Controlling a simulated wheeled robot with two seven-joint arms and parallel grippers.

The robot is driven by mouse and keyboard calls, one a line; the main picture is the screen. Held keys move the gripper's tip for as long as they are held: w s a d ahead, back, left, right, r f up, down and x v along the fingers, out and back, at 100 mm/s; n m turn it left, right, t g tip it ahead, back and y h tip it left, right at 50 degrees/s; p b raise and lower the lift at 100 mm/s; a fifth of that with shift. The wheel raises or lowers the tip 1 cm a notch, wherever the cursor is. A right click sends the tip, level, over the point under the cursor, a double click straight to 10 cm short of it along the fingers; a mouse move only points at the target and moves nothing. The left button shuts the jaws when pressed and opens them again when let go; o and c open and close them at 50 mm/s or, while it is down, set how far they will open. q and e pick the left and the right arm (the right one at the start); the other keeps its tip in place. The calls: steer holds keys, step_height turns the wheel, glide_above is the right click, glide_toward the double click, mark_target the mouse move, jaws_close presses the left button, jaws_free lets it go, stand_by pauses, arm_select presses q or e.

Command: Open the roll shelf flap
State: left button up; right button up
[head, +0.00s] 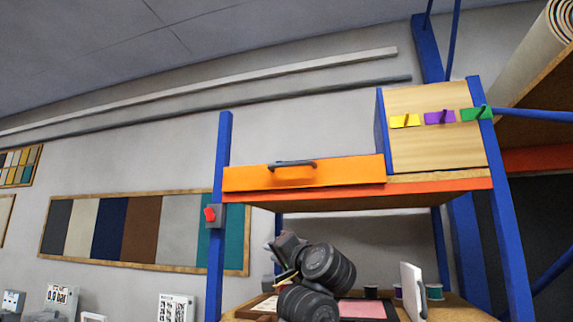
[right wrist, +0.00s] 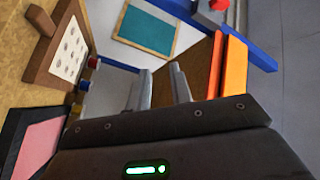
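The roll shelf flap (head: 345,171) is a wide orange panel with a dark bar handle (head: 291,163) near its top edge, along the front of the upper shelf in the head view. It looks closed, though its exact tilt is hard to tell. My right gripper (head: 283,243) is below the flap and the shelf, apart from the handle. In the right wrist view its two fingers (right wrist: 160,85) stand apart with nothing between them. An orange panel, probably the flap (right wrist: 234,68), shows to their right. My left gripper is not in view.
A blue-post rack (head: 216,270) carries the orange-edged upper shelf. A red switch (head: 211,214) is on its left post. A wooden panel (head: 435,150) with yellow, purple and green tags stands right of the flap. Spools, a pink mat (head: 362,309) and a white plate (head: 412,290) are on the lower shelf.

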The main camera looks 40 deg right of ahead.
steer(key=s+d+r+m+t, duration=0.15)
steer(key=s+r, duration=0.35)
steer(key=r, duration=0.6)
steer(key=t, duration=0.2)
glide_toward(288, 166)
steer(key=shift+m+y, duration=0.4)
steer(key=shift+m, duration=0.05)
steer(key=p+x, duration=0.6)
steer(key=x, duration=0.4)
steer(key=shift+s+r, duration=0.1)
steer(key=shift+r, duration=0.1)
steer(key=shift+w+d+r, duration=0.1)
steer(key=shift+w+d, duration=0.05)
steer(key=shift+w, duration=0.25)
jaws_close()
